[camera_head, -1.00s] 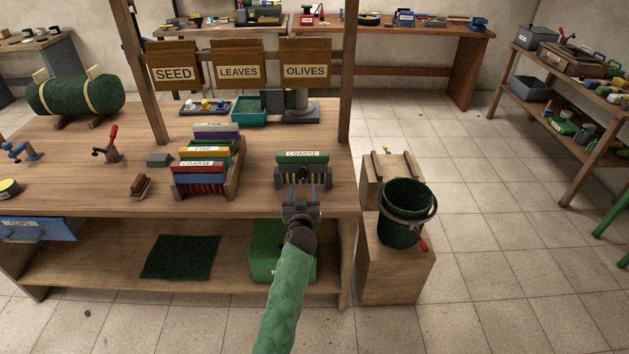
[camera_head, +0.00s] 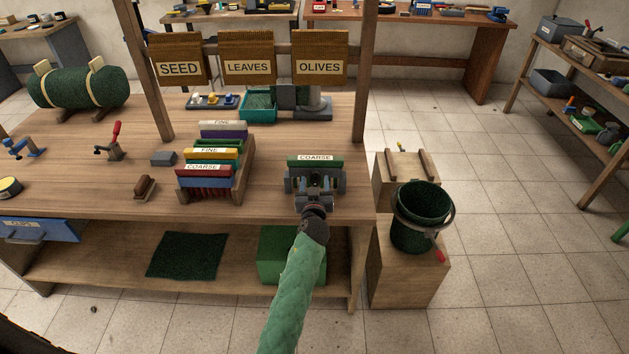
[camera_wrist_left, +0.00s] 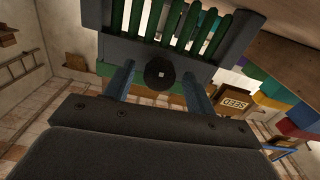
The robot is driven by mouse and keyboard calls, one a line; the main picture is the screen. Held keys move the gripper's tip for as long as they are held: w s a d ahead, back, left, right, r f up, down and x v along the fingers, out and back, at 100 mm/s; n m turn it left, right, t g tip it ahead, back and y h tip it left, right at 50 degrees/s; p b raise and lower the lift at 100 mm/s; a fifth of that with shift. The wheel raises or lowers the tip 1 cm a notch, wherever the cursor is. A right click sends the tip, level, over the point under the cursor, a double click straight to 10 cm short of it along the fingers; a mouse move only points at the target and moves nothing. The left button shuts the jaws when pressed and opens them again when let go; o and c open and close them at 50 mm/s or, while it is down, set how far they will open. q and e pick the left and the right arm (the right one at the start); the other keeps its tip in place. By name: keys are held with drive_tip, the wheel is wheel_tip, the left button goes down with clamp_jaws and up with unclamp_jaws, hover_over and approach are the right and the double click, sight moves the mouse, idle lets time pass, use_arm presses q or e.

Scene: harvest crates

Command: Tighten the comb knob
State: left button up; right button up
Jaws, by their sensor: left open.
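The green comb bar labelled COARSE (camera_head: 316,160) sits in a dark grey holder (camera_head: 291,186) at the workbench's front right. In the left wrist view, the comb's green teeth (camera_wrist_left: 178,24) show in the holder's frame. A round black knob (camera_wrist_left: 160,74) with a small pale centre sits on the holder's face, below the teeth. My left gripper (camera_head: 316,186) is in front of the holder. Its blue fingers are open, one on each side of the knob, and gaps show between them and it. In the head view the gripper hides the knob. My right gripper is not in view.
A rack of coloured combs (camera_head: 242,178) stands left of the holder. SEED, LEAVES and OLIVES signs (camera_head: 247,68) hang behind. A dark green bucket (camera_head: 419,232) stands on a wooden stand to the right. Bare benchtop (camera_head: 270,190) lies between rack and holder.

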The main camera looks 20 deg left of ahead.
use_arm(q)
drive_tip(key=shift+s+r, duration=0.1)
drive_tip(key=shift+c, duration=0.5)
drive_tip(key=c, duration=0.9)
drive_tip(key=shift+o, duration=0.2)
drive_tip(key=shift+m, duration=0.4)
